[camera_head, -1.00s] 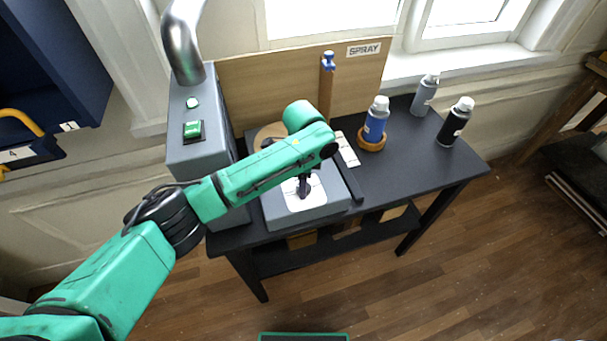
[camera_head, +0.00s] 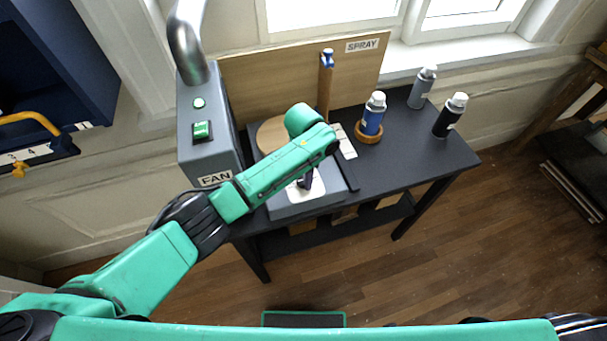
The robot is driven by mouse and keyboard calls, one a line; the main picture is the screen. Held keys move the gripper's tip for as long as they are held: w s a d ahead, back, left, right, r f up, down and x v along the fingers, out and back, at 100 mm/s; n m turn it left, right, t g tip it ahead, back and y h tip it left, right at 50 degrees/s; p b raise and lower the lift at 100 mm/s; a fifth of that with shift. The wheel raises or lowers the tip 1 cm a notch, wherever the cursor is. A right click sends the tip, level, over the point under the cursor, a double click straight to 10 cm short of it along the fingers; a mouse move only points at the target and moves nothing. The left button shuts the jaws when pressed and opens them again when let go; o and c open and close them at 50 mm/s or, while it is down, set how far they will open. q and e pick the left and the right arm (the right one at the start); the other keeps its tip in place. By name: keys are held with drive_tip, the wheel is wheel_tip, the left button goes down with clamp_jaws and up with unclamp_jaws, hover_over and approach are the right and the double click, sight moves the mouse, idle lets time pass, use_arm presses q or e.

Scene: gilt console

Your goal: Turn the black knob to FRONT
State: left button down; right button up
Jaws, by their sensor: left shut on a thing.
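My left gripper (camera_head: 305,183) points down at the white plate (camera_head: 314,190) on top of the grey box on the table. It is shut, and the black knob is the likely thing in its jaws. My green left wrist covers most of this spot, so the knob's shape, its pointer and any FRONT mark cannot be made out. My right gripper is not in view.
A grey fan box (camera_head: 212,182) with a green switch (camera_head: 202,131) and metal duct stands left of the arm. A blue spray can (camera_head: 373,113) sits in a wooden ring. A grey can (camera_head: 421,88) and a black can (camera_head: 450,115) stand at right on the black table.

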use_arm(q)
drive_tip(key=shift+w+r, duration=0.15)
drive_tip(key=shift+c, duration=1.8)
unclamp_jaws()
wheel_tip(320, 180, up, 10)
drive_tip(key=b, duration=0.3)
wheel_tip(320, 180, up, 4)
drive_tip(key=r+p, duration=0.1)
drive_tip(key=p, duration=0.1)
hover_over(303, 180)
drive_tip(key=shift+f, duration=0.25)
drive_tip(key=shift+d+f, duration=0.1)
